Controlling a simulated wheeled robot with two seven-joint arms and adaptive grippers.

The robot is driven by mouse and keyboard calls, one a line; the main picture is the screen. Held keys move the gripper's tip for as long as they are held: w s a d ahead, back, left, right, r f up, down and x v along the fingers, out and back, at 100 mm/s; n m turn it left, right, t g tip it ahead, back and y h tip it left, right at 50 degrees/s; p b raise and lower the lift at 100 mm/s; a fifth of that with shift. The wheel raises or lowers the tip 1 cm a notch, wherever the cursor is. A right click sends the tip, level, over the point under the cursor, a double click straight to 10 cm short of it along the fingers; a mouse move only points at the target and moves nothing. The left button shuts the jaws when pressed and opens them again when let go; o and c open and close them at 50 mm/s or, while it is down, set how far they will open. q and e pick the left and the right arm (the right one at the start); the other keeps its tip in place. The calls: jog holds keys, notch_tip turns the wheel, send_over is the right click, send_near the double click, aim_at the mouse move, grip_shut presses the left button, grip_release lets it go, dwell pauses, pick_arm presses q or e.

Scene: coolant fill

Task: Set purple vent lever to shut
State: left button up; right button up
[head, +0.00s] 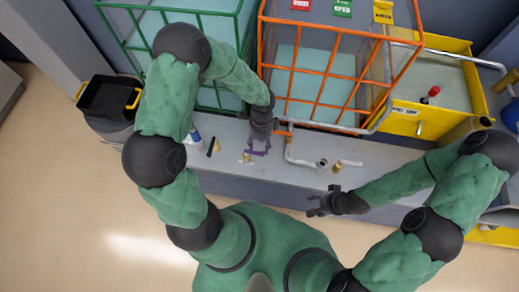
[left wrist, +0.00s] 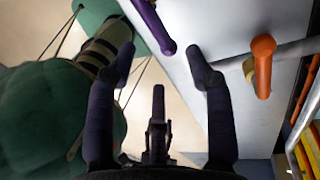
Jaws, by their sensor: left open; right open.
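The purple vent lever (left wrist: 152,25) is a rounded bar that comes in from the top of the left wrist view. Its rounded end lies between and just beyond my left fingertips. In the head view, purple (head: 258,153) shows just below my left gripper (head: 261,138), which partly hides it. My left gripper (left wrist: 160,57) is open and holds nothing; I cannot tell whether a finger touches the lever. My right gripper (head: 322,205) is open and empty, in front of the bench and away from the lever.
An orange lever (left wrist: 264,65) on a pipe stands right of my left fingers. Green (head: 128,27) and orange (head: 325,73) cages with tanks stand behind the grey bench (head: 228,160). A yellow tank (head: 440,118) is at right, a black bin (head: 108,98) at left. Signs (head: 342,8) sit at the top.

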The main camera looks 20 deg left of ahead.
pick_arm(q)
notch_tip(320, 180, up, 7)
jog(key=w, duration=0.1)
jog(key=shift+w+a, duration=0.15)
jog(key=shift+w, duration=0.05)
jog(key=shift+r, duration=0.1)
dwell(0.4)
